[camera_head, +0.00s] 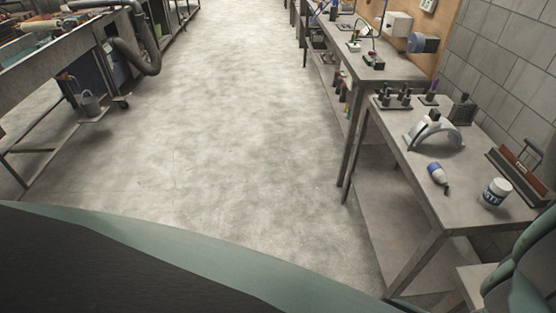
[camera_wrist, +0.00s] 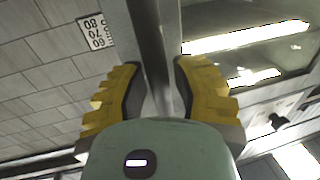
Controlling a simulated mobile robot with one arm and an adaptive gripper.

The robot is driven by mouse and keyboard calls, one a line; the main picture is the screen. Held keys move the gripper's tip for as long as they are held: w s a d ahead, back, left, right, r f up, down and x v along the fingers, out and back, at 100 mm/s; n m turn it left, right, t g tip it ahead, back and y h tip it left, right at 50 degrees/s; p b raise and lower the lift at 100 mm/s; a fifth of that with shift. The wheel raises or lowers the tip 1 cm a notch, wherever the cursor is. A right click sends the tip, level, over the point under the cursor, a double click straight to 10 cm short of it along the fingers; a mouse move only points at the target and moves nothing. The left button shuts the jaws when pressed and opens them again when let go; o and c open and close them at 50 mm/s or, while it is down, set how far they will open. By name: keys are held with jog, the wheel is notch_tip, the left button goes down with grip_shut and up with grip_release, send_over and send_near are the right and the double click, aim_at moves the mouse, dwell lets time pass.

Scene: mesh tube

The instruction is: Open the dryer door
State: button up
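No dryer or dryer door shows in either view. My gripper (camera_wrist: 157,75) shows in the wrist view with its two yellow ridged fingers spread apart and nothing seen held between them. It points up toward the wall and ceiling. A grey vertical strip shows behind the gap between the fingers. My gripper cannot be made out in the head view.
A grey workbench (camera_head: 405,152) on the right holds a white jar (camera_head: 495,193), a bottle (camera_head: 437,174) and an arched stand (camera_head: 434,139). Another bench (camera_head: 62,62) stands at left. The concrete floor (camera_head: 235,110) between is clear. A numbered sign (camera_wrist: 97,31) hangs on the tiled wall.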

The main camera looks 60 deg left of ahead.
grip_shut()
jog(key=shift+s, duration=0.15)
